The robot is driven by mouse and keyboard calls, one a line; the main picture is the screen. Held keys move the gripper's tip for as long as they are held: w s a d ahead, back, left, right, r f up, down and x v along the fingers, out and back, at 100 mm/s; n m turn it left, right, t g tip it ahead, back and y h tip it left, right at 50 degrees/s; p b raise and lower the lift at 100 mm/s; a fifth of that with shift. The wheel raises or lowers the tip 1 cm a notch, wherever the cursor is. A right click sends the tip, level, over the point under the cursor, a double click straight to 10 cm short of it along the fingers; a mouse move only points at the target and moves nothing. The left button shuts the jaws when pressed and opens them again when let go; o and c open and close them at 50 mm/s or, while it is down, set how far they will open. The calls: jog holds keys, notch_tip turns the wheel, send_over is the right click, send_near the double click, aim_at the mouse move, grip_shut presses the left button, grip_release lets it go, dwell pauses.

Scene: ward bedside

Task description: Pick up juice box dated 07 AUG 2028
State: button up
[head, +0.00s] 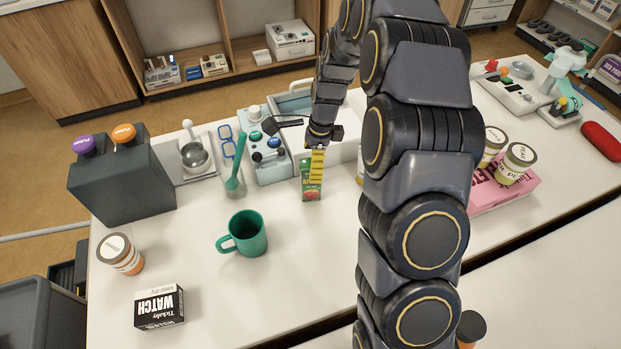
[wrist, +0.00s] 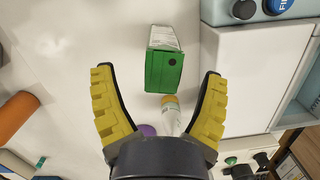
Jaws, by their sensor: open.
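A green juice box (head: 312,192) with a red fruit picture stands upright on the white table in the head view, in front of the white bin. In the wrist view the box (wrist: 164,70) shows as a green face and a pale side. No date can be read on it. My gripper (head: 317,166) is above the box, and its yellow finger hides part of the box's upper end. In the wrist view the fingers of my gripper (wrist: 157,76) are wide apart, with the box in line with the gap. No contact can be seen.
A green mug (head: 246,235) stands front left of the box, and a glass with a green spoon (head: 235,182) stands left. A blue-grey device (head: 268,165) is close behind left. A yellow-capped bottle (wrist: 170,112) is close to the box. The table in front is clear.

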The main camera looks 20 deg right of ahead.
jog(key=f, duration=0.4)
jog(key=shift+w+a+f, duration=0.15)
jog(key=shift+w+a, duration=0.05)
jog(key=shift+a, duration=0.05)
jog(key=c, duration=1.2)
